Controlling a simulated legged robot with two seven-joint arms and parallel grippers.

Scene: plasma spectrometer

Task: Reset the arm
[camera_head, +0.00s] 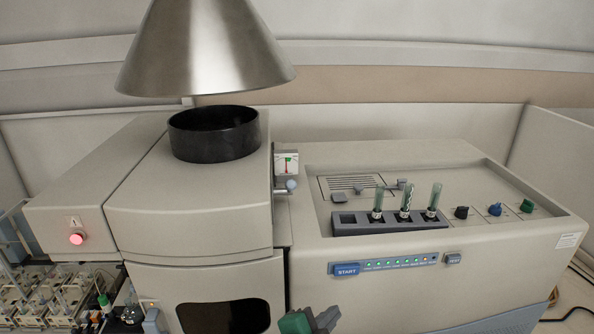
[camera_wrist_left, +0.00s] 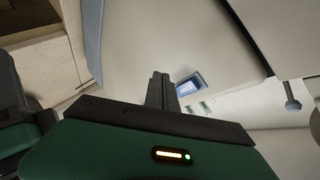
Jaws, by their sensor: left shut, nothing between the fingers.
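My left gripper (camera_head: 322,319) shows at the bottom edge of the head view, in front of the spectrometer's front face (camera_head: 400,292) and below the blue START button (camera_head: 346,269). Its green and grey body is mostly cut off by the frame. In the left wrist view its dark fingers (camera_wrist_left: 159,90) are together, with nothing held between them. The START button (camera_wrist_left: 189,84) shows just beyond the fingertips there.
A rack (camera_head: 352,223) with three tubes stands on the machine's top, beside several coloured knobs (camera_head: 495,209). A metal cone hood (camera_head: 205,55) hangs over a black ring (camera_head: 214,134).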

